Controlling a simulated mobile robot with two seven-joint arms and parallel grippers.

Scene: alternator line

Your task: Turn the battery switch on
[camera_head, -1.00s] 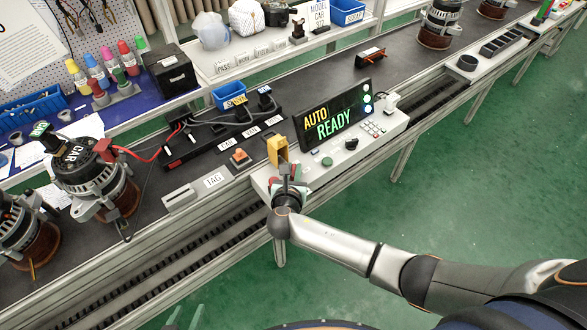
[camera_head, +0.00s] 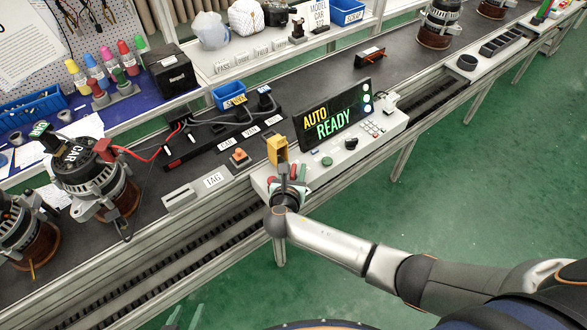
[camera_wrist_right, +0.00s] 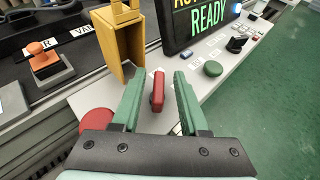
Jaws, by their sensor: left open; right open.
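A red upright lever or handle, which looks like the battery switch (camera_wrist_right: 157,92), stands on the light console (camera_wrist_right: 215,85). In the right wrist view it sits between the green fingers of my right gripper (camera_wrist_right: 158,80). The gripper is open, with a gap visible on both sides of the handle. In the head view my right gripper (camera_head: 287,172) is over the near left end of the console, and its fingers largely hide the switch. A label beside the switch is partly covered. My left gripper is not in view.
A yellow bracket (camera_wrist_right: 120,45) stands just beyond the fingers. A red round button (camera_wrist_right: 95,121) is left of them and a green button (camera_wrist_right: 213,68) right. The display (camera_head: 335,115) reads AUTO READY. A black dial (camera_head: 351,143) is further right.

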